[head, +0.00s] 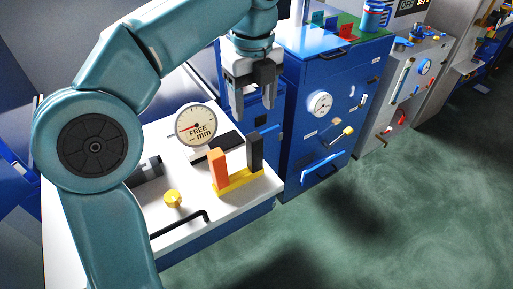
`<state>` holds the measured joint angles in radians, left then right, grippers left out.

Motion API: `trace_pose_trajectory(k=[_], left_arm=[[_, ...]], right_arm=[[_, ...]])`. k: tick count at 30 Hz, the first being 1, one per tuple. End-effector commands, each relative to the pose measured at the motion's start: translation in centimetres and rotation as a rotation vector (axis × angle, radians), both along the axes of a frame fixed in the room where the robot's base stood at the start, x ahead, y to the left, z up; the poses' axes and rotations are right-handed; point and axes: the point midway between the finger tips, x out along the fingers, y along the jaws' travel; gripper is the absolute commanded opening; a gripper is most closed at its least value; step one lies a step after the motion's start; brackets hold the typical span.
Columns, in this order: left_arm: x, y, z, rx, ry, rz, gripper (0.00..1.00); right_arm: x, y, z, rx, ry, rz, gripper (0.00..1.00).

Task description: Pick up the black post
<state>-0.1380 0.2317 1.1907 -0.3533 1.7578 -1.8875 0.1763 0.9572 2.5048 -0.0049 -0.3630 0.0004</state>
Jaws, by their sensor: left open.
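The black post (255,153) stands upright on the right part of a yellow base (239,182) on the white bench top. An orange post (218,171) stands beside it on the left of the same base. My left gripper (254,110) hangs above the black post, fingers pointing down, open with nothing between them. It looks apart from the post; the exact height gap is hard to tell. My right gripper is not in view.
A round dial gauge (196,127) stands behind the posts. A yellow knob (172,199) and a bent black rod (190,222) are at the front of the white bench (228,214). A blue cabinet (335,75) rises close on the right. Green floor is open at right.

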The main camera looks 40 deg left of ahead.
Motion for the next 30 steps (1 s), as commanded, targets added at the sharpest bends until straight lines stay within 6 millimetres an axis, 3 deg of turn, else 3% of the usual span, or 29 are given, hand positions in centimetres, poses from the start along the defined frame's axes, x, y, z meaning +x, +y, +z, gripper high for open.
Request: trace_pose_trajectory(k=[3, 9, 17, 24, 30], left_arm=[[-0.3, -0.1, -3.4, 0.001, 0.004, 0.002, 0.62], [-0.3, -0.2, -7.4, 0.000, 0.002, 0.002, 0.62], [-0.1, -0.3, -9.6, -0.001, 0.001, 0.002, 0.62], [-0.1, -0.7, -13.3, -0.001, 0.004, 0.003, 0.62], [0.0, -0.6, -14.1, 0.000, -0.001, 0.003, 0.62]], right_arm=[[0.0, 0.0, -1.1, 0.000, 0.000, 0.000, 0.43], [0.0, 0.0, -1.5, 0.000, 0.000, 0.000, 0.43], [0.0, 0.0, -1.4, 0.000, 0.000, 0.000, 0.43], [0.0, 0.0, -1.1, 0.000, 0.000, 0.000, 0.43], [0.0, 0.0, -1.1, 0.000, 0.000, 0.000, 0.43]])
